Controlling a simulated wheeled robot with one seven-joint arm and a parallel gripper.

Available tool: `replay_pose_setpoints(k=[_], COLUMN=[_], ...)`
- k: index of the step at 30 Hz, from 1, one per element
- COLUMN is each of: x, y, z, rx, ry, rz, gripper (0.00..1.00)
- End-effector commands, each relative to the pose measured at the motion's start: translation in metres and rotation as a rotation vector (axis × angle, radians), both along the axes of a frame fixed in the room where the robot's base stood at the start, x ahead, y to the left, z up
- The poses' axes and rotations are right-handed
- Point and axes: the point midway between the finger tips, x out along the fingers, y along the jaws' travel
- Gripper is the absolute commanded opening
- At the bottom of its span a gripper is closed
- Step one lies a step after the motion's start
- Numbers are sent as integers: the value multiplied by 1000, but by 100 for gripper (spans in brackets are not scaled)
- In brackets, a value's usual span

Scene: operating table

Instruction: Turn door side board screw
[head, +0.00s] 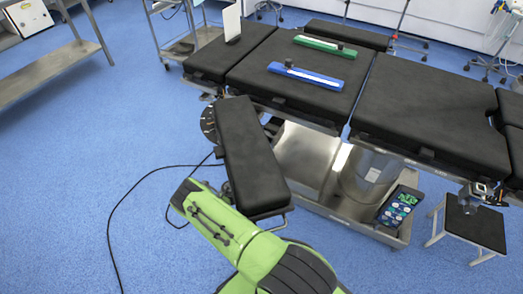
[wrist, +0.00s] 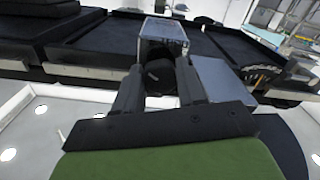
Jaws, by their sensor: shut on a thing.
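In the wrist view my gripper (wrist: 161,82) has its two grey fingers on either side of a dark round knob, which looks like the side board screw (wrist: 159,74). The gripper is shut on it. A silver metal block (wrist: 164,35) sits just beyond the knob. In the head view a black padded side board (head: 247,150) juts out from the near left side of the operating table (head: 420,105). My green arm is at its lower end. I cannot make out my gripper or the gripped screw in the head view.
A blue bar (head: 306,76) and a green bar (head: 325,47) lie on the table top. A control panel (head: 400,205) stands by the base and a black stool (head: 474,222) at right. A black cable (head: 125,198) lies on the open blue floor at left.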

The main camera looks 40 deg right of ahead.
Motion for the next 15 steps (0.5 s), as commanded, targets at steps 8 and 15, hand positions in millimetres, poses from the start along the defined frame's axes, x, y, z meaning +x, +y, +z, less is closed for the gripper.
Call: replay_pose_setpoints(k=[8,15], x=[1,1], y=[1,1], z=[-2,-2], rx=[93,170], ry=[-244,-457], rz=[-1,-2], gripper=[9,9])
